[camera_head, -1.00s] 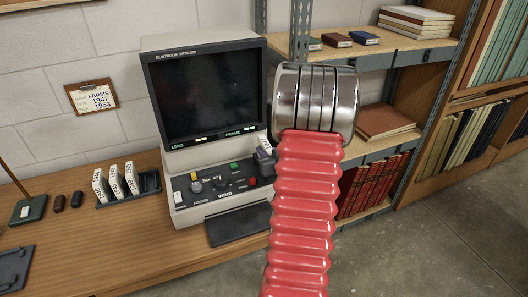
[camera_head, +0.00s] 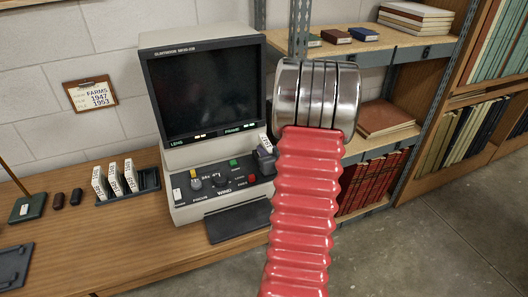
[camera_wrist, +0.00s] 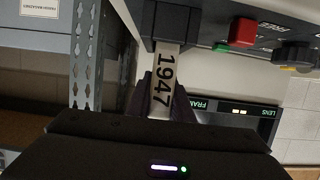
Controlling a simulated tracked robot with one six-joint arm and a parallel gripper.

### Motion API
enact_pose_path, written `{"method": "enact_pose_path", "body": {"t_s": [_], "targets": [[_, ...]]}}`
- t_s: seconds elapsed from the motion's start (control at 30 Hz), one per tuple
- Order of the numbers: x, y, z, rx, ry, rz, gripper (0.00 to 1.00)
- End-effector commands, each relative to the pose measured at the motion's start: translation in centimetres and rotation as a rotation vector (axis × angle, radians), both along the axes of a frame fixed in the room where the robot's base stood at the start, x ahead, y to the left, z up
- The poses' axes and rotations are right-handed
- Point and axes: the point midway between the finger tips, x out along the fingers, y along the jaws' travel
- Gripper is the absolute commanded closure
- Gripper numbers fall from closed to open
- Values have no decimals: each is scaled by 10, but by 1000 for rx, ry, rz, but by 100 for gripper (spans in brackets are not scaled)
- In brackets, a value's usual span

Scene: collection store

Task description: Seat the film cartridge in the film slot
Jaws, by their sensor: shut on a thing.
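The film cartridge (camera_wrist: 163,75) is pale with a "1947" label and sits between the dark fingers of my gripper (camera_wrist: 164,100) in the wrist view. My gripper is shut on it. Its far end meets the dark film slot block (camera_wrist: 172,22); how deep it sits inside cannot be told. In the head view the film slot (camera_head: 265,161) is a dark block at the right end of the reader's panel, with the cartridge's white edge (camera_head: 265,142) showing above it. My red arm and chrome joint hide my gripper there.
The microfilm reader (camera_head: 205,95) stands on a wooden bench (camera_head: 120,245). Several other white cartridges (camera_head: 114,178) stand in a dark rack to its left. A metal shelf upright (camera_wrist: 85,50) rises close by my gripper. A red button (camera_wrist: 242,32) and knobs lie near the slot.

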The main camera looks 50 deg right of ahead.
Motion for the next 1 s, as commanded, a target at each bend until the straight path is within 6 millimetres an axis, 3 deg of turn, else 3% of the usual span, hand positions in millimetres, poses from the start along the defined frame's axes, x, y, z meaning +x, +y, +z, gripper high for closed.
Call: {"method": "enact_pose_path", "body": {"t_s": [1.0], "targets": [[-1,-2,-7,-1,-2,-1,100]]}}
